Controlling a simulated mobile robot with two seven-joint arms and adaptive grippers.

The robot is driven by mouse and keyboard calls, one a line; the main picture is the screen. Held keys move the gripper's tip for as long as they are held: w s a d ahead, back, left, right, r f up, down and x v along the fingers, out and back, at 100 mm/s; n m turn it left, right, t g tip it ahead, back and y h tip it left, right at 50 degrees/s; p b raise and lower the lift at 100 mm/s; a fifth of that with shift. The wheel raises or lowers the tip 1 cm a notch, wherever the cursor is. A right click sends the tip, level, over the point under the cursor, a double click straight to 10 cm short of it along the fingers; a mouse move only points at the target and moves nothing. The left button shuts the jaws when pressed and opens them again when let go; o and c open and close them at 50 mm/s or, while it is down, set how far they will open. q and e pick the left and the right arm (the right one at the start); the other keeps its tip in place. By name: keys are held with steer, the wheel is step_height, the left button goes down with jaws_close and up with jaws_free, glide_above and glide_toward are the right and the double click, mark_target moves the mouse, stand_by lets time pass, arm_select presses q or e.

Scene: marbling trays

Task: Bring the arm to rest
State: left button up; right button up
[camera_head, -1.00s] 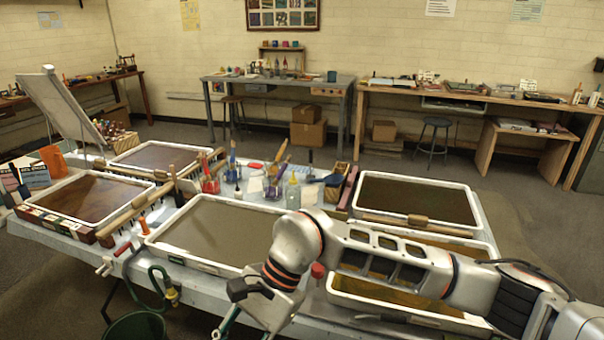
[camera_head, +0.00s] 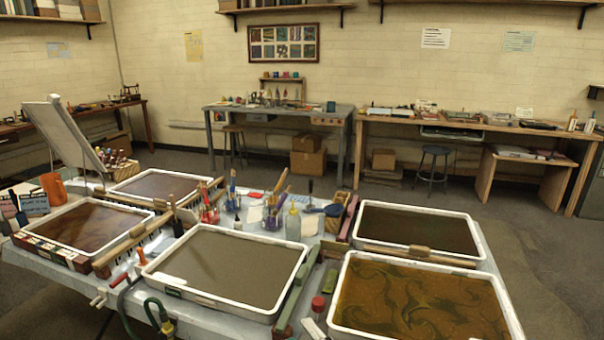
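Neither of my arms nor their grippers show in the head view now. The table (camera_head: 215,323) holds several white-rimmed marbling trays. The front right tray (camera_head: 338,300) holds amber liquid with dark green swirls. The front middle tray (camera_head: 290,255) holds plain grey-brown liquid. The back right tray (camera_head: 478,238) is dark brown. The left tray (camera_head: 60,205) and the back left tray (camera_head: 165,172) hold reddish-brown liquid.
Jars with brushes (camera_head: 272,212), a clear bottle (camera_head: 293,222) and a red-capped jar (camera_head: 318,305) stand between the trays. A tilted board (camera_head: 68,135) rises at the back left. Floor is open right of the table. Benches (camera_head: 460,125) line the back wall.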

steer(key=s+d+f+m+g+h, duration=0.2)
steer(key=s+d+f+m, duration=0.3)
steer(key=f, duration=0.3)
steer(key=s+d+f+m+g+h, duration=0.1)
steer(key=s+d+f+m+h, duration=0.3)
steer(key=d+f, duration=0.4)
steer(key=s+d+f+m+g+h, duration=0.2)
steer(key=s+d+f+m, duration=0.3)
steer(key=f, duration=0.5)
steer(key=shift+s+d+f+m+g+h, duration=0.3)
steer(key=shift+s+d+m+h, duration=0.1)
steer(key=shift+s+d+h, duration=0.35)
